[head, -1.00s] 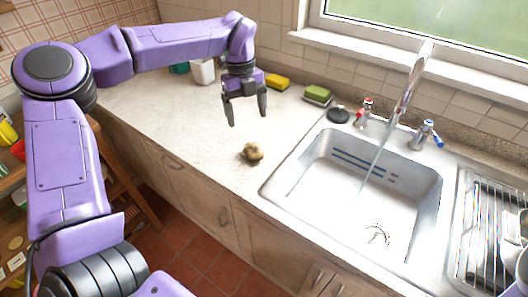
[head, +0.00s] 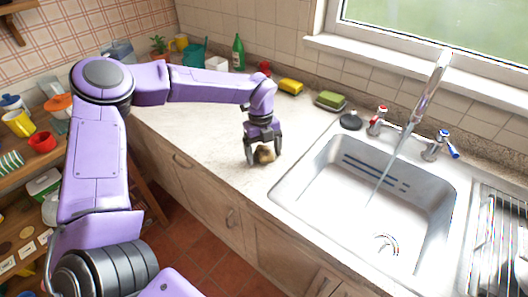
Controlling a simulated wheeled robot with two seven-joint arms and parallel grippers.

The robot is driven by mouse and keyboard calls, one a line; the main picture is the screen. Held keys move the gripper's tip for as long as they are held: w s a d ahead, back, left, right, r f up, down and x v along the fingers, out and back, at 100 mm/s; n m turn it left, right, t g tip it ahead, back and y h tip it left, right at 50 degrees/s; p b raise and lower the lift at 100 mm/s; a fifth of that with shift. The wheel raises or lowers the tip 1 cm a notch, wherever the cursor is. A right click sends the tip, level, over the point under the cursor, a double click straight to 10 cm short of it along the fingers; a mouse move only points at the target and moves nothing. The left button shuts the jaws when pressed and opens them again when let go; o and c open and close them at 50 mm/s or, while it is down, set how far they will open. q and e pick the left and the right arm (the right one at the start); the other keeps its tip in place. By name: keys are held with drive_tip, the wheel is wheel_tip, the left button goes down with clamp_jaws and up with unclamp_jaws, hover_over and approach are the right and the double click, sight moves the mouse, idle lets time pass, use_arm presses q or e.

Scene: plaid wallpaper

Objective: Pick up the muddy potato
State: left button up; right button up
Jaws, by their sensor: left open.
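The muddy potato (head: 265,155) is a small brown lump on the pale countertop, left of the sink. My left gripper (head: 263,160) points down over it, with its dark fingers apart on either side of the potato. The fingers partly hide the potato, and I cannot tell whether they touch it. My right gripper is not in view.
The white sink (head: 352,205) with running water from the tap (head: 425,95) lies right of the potato. The counter's front edge is close to the potato.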

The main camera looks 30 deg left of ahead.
use_arm(q)
drive_tip(key=c, duration=1.1)
drive_tip(key=shift+r, duration=0.1)
drive_tip(key=shift+c, duration=0.2)
